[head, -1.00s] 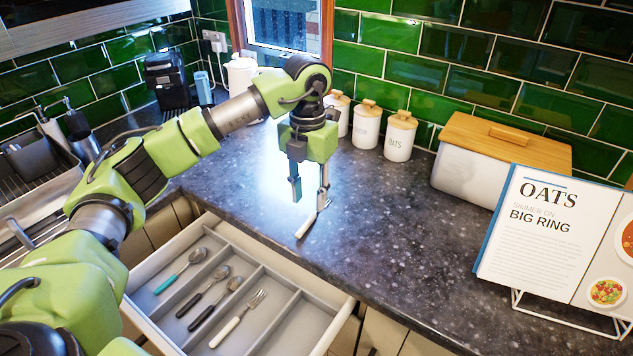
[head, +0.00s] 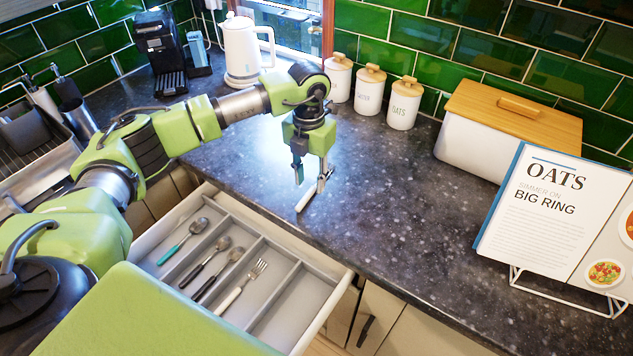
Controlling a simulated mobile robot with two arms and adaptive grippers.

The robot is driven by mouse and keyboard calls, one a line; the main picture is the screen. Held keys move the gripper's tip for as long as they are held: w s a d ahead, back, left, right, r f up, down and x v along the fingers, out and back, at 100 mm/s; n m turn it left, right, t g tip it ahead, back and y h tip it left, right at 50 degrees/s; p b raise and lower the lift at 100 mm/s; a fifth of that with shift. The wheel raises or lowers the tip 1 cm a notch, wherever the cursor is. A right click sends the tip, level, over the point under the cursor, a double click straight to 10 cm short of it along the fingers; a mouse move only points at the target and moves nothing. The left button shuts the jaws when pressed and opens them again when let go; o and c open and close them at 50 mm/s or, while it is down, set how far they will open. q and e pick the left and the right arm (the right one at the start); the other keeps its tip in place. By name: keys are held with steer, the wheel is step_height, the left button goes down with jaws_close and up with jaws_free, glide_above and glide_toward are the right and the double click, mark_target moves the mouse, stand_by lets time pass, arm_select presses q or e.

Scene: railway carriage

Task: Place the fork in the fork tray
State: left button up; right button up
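A fork with a pale handle (head: 306,200) lies on the dark counter near its front edge. Its head end is partly hidden by my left gripper (head: 311,180). The gripper points down over it with its fingers apart, one on either side of the fork's far part; I cannot tell whether they touch it. The open drawer holds a cutlery tray (head: 300,308). A similar pale-handled fork (head: 242,284) lies in one tray compartment, left of an empty one. A teal-handled spoon (head: 184,241) and two dark-handled spoons (head: 205,262) lie further left. My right gripper is out of view.
A recipe book (head: 545,215) on a white stand and a bread bin (head: 495,145) occupy the right of the counter. Canisters (head: 404,104), a white kettle (head: 241,50) and a coffee machine (head: 160,55) stand behind. The middle of the counter is clear.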

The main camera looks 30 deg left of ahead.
mark_target(308, 193)
arm_select(q)
steer(key=f+p, duration=0.1)
steer(key=f, duration=0.2)
steer(key=shift+a+f+p, duration=0.25)
steer(key=shift+a+p, duration=0.1)
steer(key=shift+p, duration=0.05)
steer(key=shift+f, duration=0.5)
jaws_close()
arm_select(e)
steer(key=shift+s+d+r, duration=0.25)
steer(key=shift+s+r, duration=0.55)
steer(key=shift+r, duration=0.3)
